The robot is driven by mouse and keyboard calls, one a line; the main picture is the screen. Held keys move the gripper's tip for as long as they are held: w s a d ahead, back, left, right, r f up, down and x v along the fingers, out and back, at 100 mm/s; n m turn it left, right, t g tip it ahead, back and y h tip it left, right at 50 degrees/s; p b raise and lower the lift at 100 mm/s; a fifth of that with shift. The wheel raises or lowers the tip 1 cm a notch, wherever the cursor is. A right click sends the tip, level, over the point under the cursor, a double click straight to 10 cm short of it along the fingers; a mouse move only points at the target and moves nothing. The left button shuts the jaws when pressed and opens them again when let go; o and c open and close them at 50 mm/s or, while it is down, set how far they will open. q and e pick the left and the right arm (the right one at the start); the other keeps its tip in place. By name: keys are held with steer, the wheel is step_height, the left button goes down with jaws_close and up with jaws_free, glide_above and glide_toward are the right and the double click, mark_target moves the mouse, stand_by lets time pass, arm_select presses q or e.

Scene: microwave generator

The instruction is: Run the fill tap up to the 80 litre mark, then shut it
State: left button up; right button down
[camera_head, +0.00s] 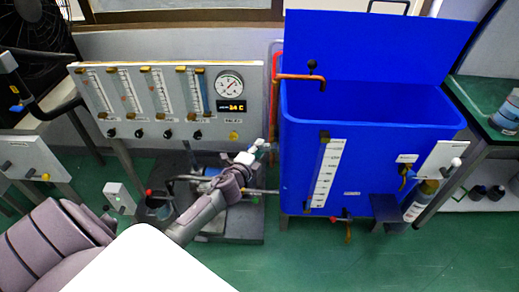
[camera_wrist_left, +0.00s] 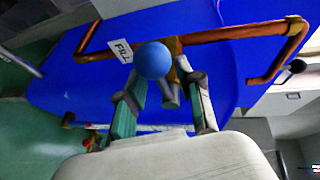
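The blue tank (camera_head: 370,160) stands right of centre with its lid raised. Its white level scale (camera_head: 325,175) is on the front; the marks and level are too small to read. In the left wrist view, a blue ball knob (camera_wrist_left: 152,60) sits by a white FILL label (camera_wrist_left: 121,50) and copper pipe (camera_wrist_left: 235,34). My left gripper (camera_head: 256,152) is at the tank's left side. Its fingers, also in the wrist view (camera_wrist_left: 162,88), are spread either side of the knob's stem; contact is unclear. My right gripper is not in view.
A black-knobbed copper spout (camera_head: 300,77) overhangs the tank's rim. A drain valve (camera_head: 347,220) is low on the tank front. A gauge panel (camera_head: 165,103) stands to the left, above a dark base plate. Green floor in front of the tank is free.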

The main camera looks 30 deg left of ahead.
arm_select(q)
steer(key=shift+w+f, duration=0.1)
steer(key=shift+w, duration=0.3)
steer(key=shift+c, duration=0.4)
jaws_close()
